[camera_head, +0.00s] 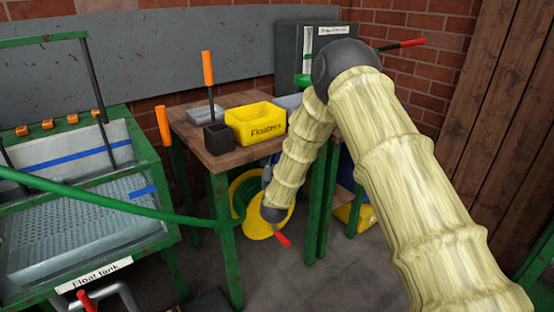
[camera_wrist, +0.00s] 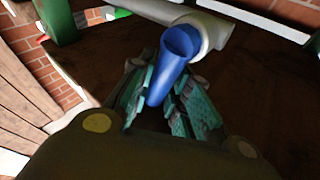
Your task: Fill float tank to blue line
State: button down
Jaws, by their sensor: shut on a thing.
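The float tank (camera_head: 78,257) stands at the left in the head view, with a green frame and a label on its front. A blue line (camera_head: 75,156) runs along its back wall, with a short piece on the right side. I cannot make out a water level. A green hose (camera_head: 120,205) crosses in front of the tank. In the wrist view, my gripper (camera_wrist: 160,100) is shut on a blue handle (camera_wrist: 174,65), which meets a pale grey pipe (camera_wrist: 203,30). In the head view, my arm hides the gripper's fingers and the handle.
A wooden table (camera_head: 215,158) with green legs stands in the middle, bearing a yellow Floaters bin (camera_head: 256,122) and a small dark box (camera_head: 218,138). A yellow hose reel (camera_head: 247,190) is below it. Brick and plank walls close the back and right. Some floor in front is clear.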

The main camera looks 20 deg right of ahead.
jog(key=shift+s+a+n+t+y+b, duration=0.1)
jog(key=shift+a+n+t+y+b, duration=0.15)
jog(key=shift+n+t, duration=0.3)
jog(key=shift+s+a+n+t+y+b, duration=0.1)
jog(key=shift+a+n+t+y+b, duration=0.2)
jog(key=shift+n, duration=0.45)
jog(key=c, duration=1.3)
grip_release()
jog(key=v, duration=1.2)
jog(key=shift+f, duration=0.1)
